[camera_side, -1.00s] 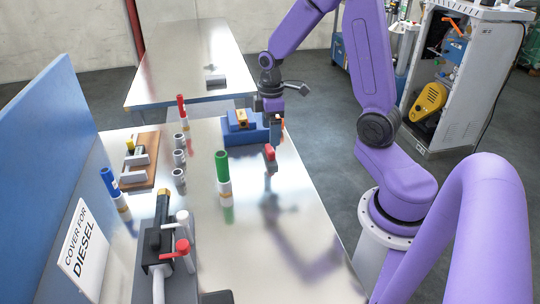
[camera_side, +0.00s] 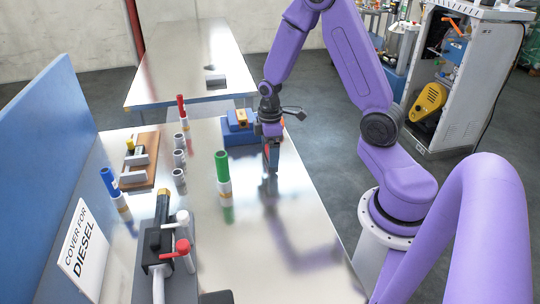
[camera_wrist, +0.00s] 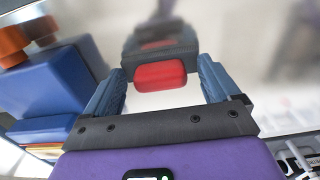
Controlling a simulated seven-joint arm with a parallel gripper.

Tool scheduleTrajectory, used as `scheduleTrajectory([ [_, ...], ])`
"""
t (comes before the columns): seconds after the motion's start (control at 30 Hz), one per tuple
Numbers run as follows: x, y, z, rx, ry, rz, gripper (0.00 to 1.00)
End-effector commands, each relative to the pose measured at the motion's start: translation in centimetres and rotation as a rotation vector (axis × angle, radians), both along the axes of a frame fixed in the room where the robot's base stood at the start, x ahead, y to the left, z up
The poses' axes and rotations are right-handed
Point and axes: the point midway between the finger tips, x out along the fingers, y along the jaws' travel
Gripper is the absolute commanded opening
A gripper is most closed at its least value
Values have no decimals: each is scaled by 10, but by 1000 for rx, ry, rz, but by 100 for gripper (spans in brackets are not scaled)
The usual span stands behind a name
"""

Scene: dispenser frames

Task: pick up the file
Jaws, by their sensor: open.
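A small upright thing with a red end, which seems to be the file, stands on the shiny table (camera_side: 310,255). In the wrist view its red end (camera_wrist: 160,75) sits between my two fingers, with gaps visible on both sides. My gripper (camera_side: 270,165) is open and points down around it, just in front of the blue block. In the side view my fingers hide most of the thing, and only a sliver of red (camera_side: 266,154) shows. The wrist view also shows my open gripper (camera_wrist: 162,82). A dark shape beyond the red end looks like a reflection.
A blue block (camera_side: 238,134) stands close behind my gripper. A green-topped marker (camera_side: 223,170) stands to its left. Several grey cylinders and a wooden board (camera_side: 146,175) are further left. A black fixture with levers (camera_side: 165,240) is at the front. The table's right side is clear.

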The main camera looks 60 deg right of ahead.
Motion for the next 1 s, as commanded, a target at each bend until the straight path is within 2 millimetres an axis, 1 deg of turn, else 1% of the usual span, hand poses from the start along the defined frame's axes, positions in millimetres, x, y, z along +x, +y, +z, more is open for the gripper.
scheduleTrajectory([
  [0.07,0,0,0,0,0,0,89],
  [0.1,0,0,0,0,0,0,83],
  [0.17,0,0,0,0,0,0,63],
  [0.2,0,0,0,0,0,0,50],
  [0.27,0,0,0,0,0,0,31],
  [0.3,0,0,0,0,0,0,25],
  [0.57,0,0,1,0,-1,0,25],
  [0.73,1,0,7,0,-3,0,25],
  [0.87,1,0,18,0,-4,0,25],
  [0.97,1,0,33,1,-6,0,25],
  [1.0,-3,1,38,1,-5,0,25],
])
